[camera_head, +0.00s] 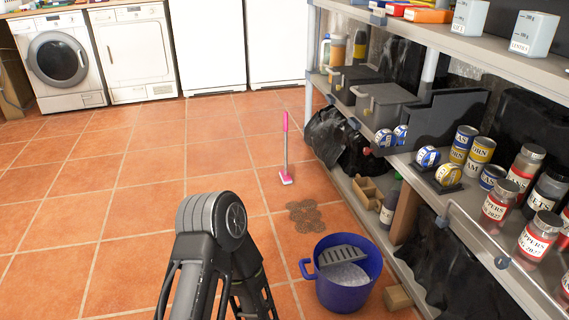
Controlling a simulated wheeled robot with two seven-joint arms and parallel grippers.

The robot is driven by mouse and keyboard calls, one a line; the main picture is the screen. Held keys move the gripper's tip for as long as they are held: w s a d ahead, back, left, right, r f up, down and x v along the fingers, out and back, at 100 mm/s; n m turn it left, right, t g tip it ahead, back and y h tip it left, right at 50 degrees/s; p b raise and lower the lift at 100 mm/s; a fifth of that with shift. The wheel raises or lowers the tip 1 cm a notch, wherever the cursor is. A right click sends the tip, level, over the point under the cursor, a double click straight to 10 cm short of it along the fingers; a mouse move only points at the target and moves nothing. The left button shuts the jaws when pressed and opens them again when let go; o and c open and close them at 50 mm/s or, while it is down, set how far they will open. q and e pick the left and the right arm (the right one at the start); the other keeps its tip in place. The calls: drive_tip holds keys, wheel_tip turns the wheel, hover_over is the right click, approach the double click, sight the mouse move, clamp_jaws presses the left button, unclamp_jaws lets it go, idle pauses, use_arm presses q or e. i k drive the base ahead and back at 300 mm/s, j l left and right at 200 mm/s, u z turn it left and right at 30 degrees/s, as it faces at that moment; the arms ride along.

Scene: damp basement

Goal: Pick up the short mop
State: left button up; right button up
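The short mop (285,150) stands upright on the tiled floor in the head view, a little right of the middle. It has a pink upper handle, a grey lower shaft and a small pink head with a pale edge on the tiles. Nothing visibly holds it. One of my arms, dark grey, rises from the bottom edge and bends at a rounded joint, well in front of the mop and to its left. Neither gripper shows in this view.
A blue bucket (342,292) with a grey wringer stands at lower right. A brown round-patterned patch (306,215) lies between it and the mop. A loaded metal shelf (465,48) runs along the right. White laundry machines (133,53) line the back. Left floor is clear.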

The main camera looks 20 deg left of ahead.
sight(284, 175)
drive_tip(key=i+j+z, duration=0.3)
drive_tip(key=j, duration=1.3)
drive_tip(key=j+z, duration=0.35)
drive_tip(key=j, duration=1.2)
drive_tip(key=i+j+z, duration=0.1)
drive_tip(key=i+j, duration=0.15)
drive_tip(key=i+j+z, duration=0.1)
drive_tip(key=i+j, duration=0.15)
drive_tip(key=j, duration=0.15)
drive_tip(key=i+j+z, duration=0.1)
drive_tip(key=i+j, duration=0.35)
drive_tip(key=j, duration=0.25)
drive_tip(key=i+j+z, duration=0.15)
drive_tip(key=j, duration=0.25)
drive_tip(key=i, duration=0.05)
